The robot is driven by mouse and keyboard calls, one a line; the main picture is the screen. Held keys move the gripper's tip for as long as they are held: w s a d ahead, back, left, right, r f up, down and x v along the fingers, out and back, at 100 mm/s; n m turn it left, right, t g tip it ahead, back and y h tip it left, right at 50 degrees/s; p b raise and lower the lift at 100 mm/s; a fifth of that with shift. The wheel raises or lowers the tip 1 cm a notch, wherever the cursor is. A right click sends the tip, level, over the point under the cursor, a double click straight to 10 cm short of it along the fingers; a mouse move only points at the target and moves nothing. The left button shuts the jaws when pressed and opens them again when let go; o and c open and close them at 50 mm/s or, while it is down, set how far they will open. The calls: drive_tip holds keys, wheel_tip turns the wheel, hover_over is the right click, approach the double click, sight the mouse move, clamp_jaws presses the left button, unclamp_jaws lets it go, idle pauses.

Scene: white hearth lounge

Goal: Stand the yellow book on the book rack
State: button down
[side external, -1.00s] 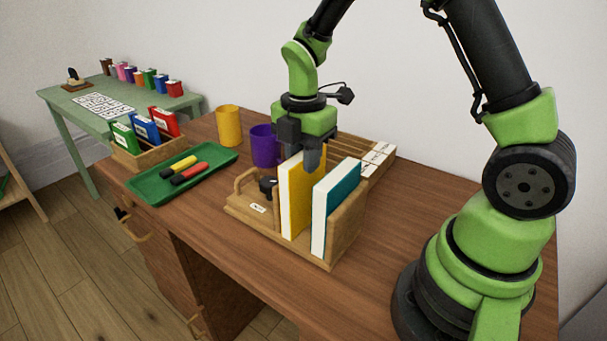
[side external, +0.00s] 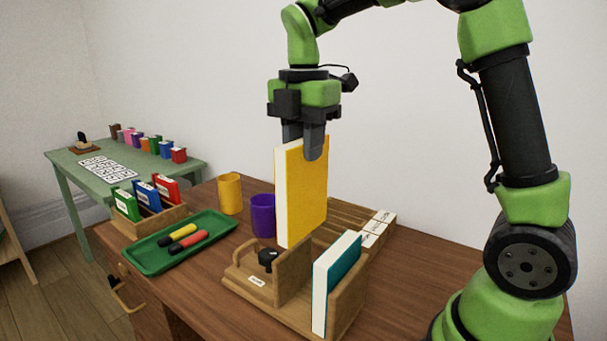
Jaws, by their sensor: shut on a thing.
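The yellow book (side external: 303,195) is upright, held at its top edge by my gripper (side external: 303,145), which is shut on it. The teal book (side external: 340,280) stands upright in the rack against the right end wall. The far side of the yellow book is hidden.
A purple cup (side external: 262,216) and a yellow cup (side external: 230,194) stand behind the rack. A green tray (side external: 150,262) with two markers is to the left. A box of small books (side external: 172,218) and a slatted wooden piece with white cards (side external: 376,230) are also on the desk.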

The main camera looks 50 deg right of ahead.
sight(308, 234)
wheel_tip(308, 234, up, 2)
drive_tip(key=shift+s, duration=0.1)
drive_tip(key=shift+s+f, duration=0.2)
drive_tip(key=shift+f, duration=0.45)
drive_tip(key=shift+s+f, duration=0.2)
drive_tip(key=shift+f, duration=7.75)
drive_tip(key=c, duration=0.8)
unclamp_jaws()
drive_tip(key=shift+c, duration=0.2)
